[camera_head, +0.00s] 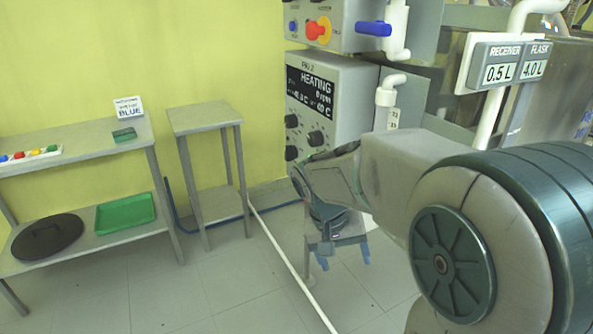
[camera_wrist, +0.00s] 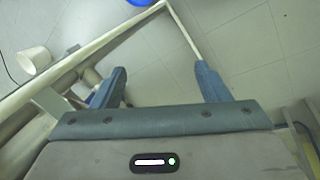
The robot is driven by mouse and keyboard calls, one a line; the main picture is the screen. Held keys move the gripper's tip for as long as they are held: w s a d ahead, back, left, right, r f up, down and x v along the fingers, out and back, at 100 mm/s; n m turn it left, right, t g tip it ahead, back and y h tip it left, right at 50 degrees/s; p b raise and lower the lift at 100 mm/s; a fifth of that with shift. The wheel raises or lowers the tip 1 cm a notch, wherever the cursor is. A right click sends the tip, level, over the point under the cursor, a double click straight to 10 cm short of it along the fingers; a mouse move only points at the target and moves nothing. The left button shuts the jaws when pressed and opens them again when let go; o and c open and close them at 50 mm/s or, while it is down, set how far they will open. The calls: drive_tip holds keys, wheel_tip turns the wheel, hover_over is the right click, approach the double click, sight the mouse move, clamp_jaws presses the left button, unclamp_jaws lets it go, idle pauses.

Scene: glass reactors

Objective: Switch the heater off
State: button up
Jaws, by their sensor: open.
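The heater's grey control box (camera_head: 340,82) is at the upper middle of the head view. Its dark display (camera_head: 310,95) reads HEATING, with smaller figures that are hard to read. Black knobs sit below the display: one at the upper left (camera_head: 291,121), one at the right (camera_head: 316,138) and one at the lower left (camera_head: 291,153). My gripper (camera_head: 344,261) points down below and to the right of the knobs, apart from the box. Its blue fingers are spread and empty in the wrist view (camera_wrist: 160,76). The heater does not clearly show in the wrist view.
Above the box are a red knob on yellow (camera_head: 318,29) and a blue handle (camera_head: 373,28). A white pipe (camera_head: 290,262) runs along the floor. A small stand (camera_head: 205,117) and a shelf table (camera_head: 75,143) stand left. The wrist view shows a white bucket (camera_wrist: 34,60).

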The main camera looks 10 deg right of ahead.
drive_tip(key=w+f+m+h+b, duration=0.1)
drive_tip(key=w+m+h, duration=0.1)
drive_tip(key=w+h, duration=0.5)
drive_tip(key=w+a+r+m+t+h+b, duration=0.1)
drive_tip(key=w+a+r+m+t+h, duration=0.15)
drive_tip(key=w+a, duration=0.5)
drive_tip(key=w+a+r+m+t+h+b, duration=0.1)
drive_tip(key=w+a+r+t+h, duration=0.25)
drive_tip(key=w+a, duration=0.4)
drive_tip(key=shift+h, duration=0.4)
drive_tip(key=x, duration=0.8)
drive_tip(key=f+b+x, duration=0.1)
drive_tip(key=x, duration=0.4)
drive_tip(key=shift+s, duration=0.1)
drive_tip(key=shift+c, duration=0.3)
drive_tip(key=c, duration=0.9)
